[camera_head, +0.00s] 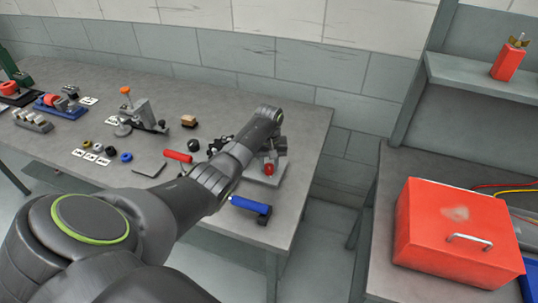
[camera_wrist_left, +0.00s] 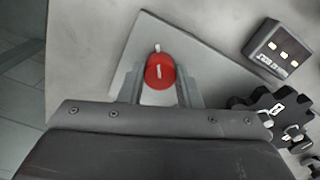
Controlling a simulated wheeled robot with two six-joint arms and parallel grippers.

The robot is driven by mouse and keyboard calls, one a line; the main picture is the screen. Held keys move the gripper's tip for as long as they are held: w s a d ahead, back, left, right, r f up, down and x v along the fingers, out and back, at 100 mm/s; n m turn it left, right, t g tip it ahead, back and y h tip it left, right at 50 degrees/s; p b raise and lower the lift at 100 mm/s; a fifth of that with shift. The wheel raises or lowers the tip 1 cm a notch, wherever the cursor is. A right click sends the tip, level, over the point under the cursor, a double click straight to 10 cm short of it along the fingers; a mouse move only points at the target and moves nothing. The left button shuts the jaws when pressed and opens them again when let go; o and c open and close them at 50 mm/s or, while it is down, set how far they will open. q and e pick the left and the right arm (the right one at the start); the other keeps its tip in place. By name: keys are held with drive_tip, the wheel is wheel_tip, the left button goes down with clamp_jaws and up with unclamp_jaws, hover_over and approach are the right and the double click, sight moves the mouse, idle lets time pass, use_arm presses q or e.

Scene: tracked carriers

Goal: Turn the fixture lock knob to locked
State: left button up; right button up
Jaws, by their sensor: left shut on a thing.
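The red lock knob (camera_wrist_left: 160,72) sits on a light grey fixture plate (camera_wrist_left: 125,80). It has a white line on top, which points roughly away from my gripper in the wrist view, towards a small pale mark at the knob's far edge. The knob also shows in the head view (camera_head: 269,169), at the right end of the workbench. My left gripper (camera_wrist_left: 161,88) is shut on the knob, one finger on each side of it. In the head view my left gripper (camera_head: 270,156) partly covers the fixture. My right gripper is not in view.
A blue-handled tool (camera_head: 248,205) lies near the bench's front edge, and a red-handled tool (camera_head: 178,156) lies to the left. In the wrist view a dark box (camera_wrist_left: 279,50) and black gear-like part (camera_wrist_left: 270,105) are close on the right. A red toolbox (camera_head: 455,230) stands on another bench.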

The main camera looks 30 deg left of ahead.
use_arm(q)
drive_tip(key=n+p, duration=0.2)
drive_tip(key=n, duration=0.1)
drive_tip(key=shift+r, duration=0.25)
drive_tip(key=n+p, duration=0.2)
drive_tip(key=shift+n, duration=0.4)
drive_tip(key=n+p, duration=0.1)
drive_tip(key=n, duration=0.2)
drive_tip(key=shift+w+f+p, duration=0.1)
drive_tip(key=shift+p, duration=0.25)
drive_tip(key=shift+f+n+p, duration=0.1)
drive_tip(key=shift+n+p, duration=0.3)
drive_tip(key=shift+n, duration=0.8)
drive_tip(key=o, duration=1)
drive_tip(key=shift+c, duration=0.2)
